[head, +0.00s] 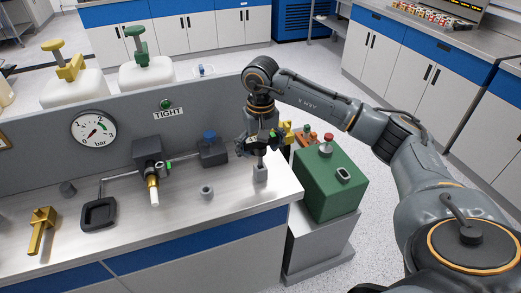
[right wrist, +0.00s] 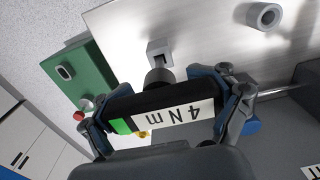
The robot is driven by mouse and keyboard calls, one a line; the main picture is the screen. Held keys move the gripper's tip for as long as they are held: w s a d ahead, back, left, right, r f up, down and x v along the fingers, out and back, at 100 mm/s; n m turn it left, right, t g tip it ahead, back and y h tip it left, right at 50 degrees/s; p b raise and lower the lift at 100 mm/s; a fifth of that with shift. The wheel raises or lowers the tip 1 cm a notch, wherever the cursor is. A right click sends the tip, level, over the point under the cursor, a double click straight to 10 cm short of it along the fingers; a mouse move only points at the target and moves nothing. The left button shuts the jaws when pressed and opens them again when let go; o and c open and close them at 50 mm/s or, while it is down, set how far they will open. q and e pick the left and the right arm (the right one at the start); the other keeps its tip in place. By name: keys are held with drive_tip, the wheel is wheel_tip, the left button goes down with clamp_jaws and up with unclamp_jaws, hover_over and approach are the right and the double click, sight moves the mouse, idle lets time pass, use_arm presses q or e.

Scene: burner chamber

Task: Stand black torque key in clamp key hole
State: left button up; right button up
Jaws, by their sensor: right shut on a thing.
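The black torque key (right wrist: 160,112), with a white "4 N m" label and a green patch, is held crosswise between the fingers of my right gripper (right wrist: 172,115). In the head view my right gripper (head: 260,140) is over the right end of the bench, shut on the key, which is mostly hidden there. A small grey block with a square opening (head: 260,174) stands right below it; the block also shows in the wrist view (right wrist: 160,50), just past the key's round dark end. I cannot tell whether the key's tip is inside the opening. My left gripper is out of view.
A round grey socket (head: 206,192) stands left of the block. A green box with a red button (head: 327,178) stands beyond the bench's right edge.

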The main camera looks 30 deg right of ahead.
sight(261, 164)
drive_tip(key=shift+f+b, duration=1.5)
drive_tip(key=shift+f, duration=0.45)
drive_tip(key=o, duration=1.7)
drive_tip(key=shift+r, duration=0.1)
drive_tip(key=shift+o, duration=0.2)
wheel_tip(261, 164, up, 12)
